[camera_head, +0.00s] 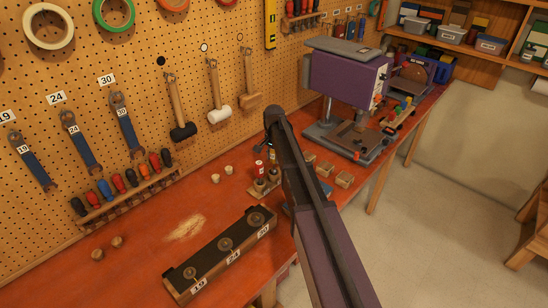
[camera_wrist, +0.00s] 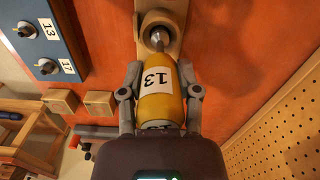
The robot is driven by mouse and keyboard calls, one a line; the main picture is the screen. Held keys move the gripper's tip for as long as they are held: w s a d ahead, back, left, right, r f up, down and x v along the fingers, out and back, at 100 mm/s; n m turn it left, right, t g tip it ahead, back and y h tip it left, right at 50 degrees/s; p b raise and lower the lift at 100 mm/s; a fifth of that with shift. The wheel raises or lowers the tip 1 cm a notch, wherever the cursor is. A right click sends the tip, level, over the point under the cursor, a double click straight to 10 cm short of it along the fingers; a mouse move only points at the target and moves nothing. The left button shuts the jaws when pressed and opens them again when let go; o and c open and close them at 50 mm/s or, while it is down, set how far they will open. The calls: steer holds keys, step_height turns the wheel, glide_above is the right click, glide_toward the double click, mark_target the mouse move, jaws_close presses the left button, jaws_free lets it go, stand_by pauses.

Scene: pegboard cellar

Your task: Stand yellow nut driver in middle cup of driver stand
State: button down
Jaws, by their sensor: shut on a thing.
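The yellow nut driver (camera_wrist: 177,106), labelled 13, is in the wrist view with its metal shaft pointing away from me. My gripper (camera_wrist: 160,80) is shut on its yellow handle, one finger on each side. The shaft tip lines up with a dark round cup on the wooden driver stand (camera_wrist: 169,9). I cannot tell whether the tip is inside the cup or above it. In the head view the driver stand (camera_head: 258,194) is partly behind my arm, with a small red-and-white item (camera_head: 259,169) at it. My gripper and the yellow driver are mostly hidden there.
A blue board (camera_wrist: 52,68) with fasteners labelled 13 and 17 lies left of the stand in the wrist view. Wooden blocks (camera_wrist: 98,103) sit nearby. A long socket block (camera_head: 225,250) is at the bench front. The pegboard (camera_head: 150,60) rises behind.

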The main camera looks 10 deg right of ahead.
steer(key=shift+f+b, duration=0.6)
steer(key=shift+f, duration=0.1)
steer(key=shift+f, duration=0.25)
steer(key=shift+c, duration=1.2)
jaws_free()
steer(key=shift+r, duration=0.1)
steer(key=shift+s+r+p, duration=0.1)
steer(key=shift+r+p, duration=4.7)
steer(key=shift+r, duration=0.15)
steer(key=s+f+n+b, duration=0.4)
steer(key=s, duration=1)
steer(key=s+f+n+b, duration=0.4)
steer(key=s+n, duration=0.1)
steer(key=s, duration=1)
steer(key=shift+d+f, duration=0.15)
